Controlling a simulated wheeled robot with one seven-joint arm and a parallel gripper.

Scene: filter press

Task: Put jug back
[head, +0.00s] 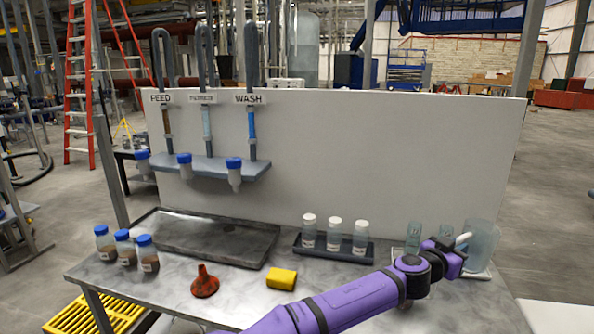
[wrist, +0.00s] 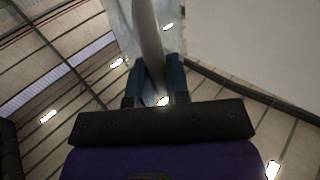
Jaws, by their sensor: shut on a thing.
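A clear, bluish jug (head: 482,247) stands at the right end of the bench, on or just above a pale flat base; I cannot tell whether it touches. Its pale handle (head: 463,239) points left toward my gripper (head: 452,249). In the wrist view my gripper (wrist: 160,88) has its two blue fingers shut around the handle (wrist: 147,40), with the clear jug body (wrist: 172,18) behind it. The arm reaches in from the lower front.
Clear beakers (head: 413,237) stand just left of the jug, partly behind my wrist. A dark rack (head: 318,252) holds white-capped bottles. A white panel (head: 360,170) stands behind.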

